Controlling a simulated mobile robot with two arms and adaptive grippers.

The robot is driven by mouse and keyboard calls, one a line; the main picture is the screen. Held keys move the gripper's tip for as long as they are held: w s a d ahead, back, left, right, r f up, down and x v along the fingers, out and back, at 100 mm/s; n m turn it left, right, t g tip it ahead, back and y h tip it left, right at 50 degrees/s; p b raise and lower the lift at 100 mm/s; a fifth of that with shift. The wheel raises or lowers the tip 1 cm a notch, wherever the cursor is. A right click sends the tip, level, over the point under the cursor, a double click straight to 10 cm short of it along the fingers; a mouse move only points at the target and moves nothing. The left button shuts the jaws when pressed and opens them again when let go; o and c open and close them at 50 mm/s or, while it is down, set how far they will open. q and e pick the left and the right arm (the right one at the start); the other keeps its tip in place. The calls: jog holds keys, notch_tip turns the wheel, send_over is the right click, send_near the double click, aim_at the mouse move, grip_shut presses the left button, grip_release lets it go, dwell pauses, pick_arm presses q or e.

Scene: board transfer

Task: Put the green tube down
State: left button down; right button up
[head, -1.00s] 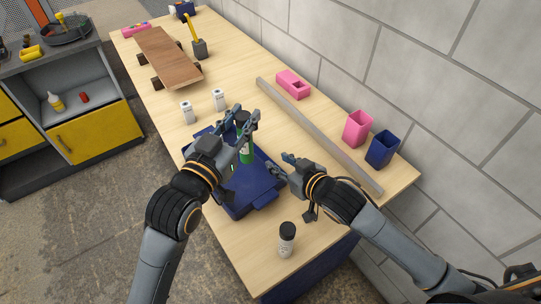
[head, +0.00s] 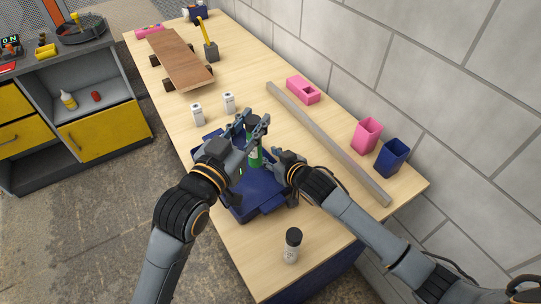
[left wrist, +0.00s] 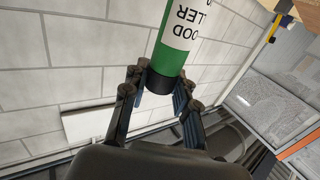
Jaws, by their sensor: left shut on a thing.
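The green tube (head: 255,158) stands roughly upright over the blue tray (head: 255,193), with its black cap at the top. My left gripper (head: 255,126) is shut on it at the cap end. The left wrist view shows the black cap between the fingers and the tube's green and white body (left wrist: 180,40) with partly readable lettering. The tube's lower end is hidden in the head view, so I cannot tell whether it touches the tray. My right gripper (head: 281,157) is just right of the tube, over the tray's edge; its finger gap is unclear.
A black-capped bottle (head: 292,245) stands at the near end of the table. Two small white bottles (head: 197,115) stand behind the tray. A wooden board (head: 180,60) is farther back.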

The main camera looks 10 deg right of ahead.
aim_at(250, 164)
grip_shut()
pick_arm(q)
jog(key=shift+f, duration=0.1)
jog(key=shift+y, duration=0.3)
jog(key=f, duration=0.5)
jog(key=a+f, duration=0.1)
jog(key=f, duration=0.2)
jog(key=shift+w+f, duration=0.15)
jog(key=shift+f, duration=2.1)
jog(key=shift+f, duration=0.2)
jog(key=c, duration=1)
grip_release()
jog(key=shift+c, duration=0.2)
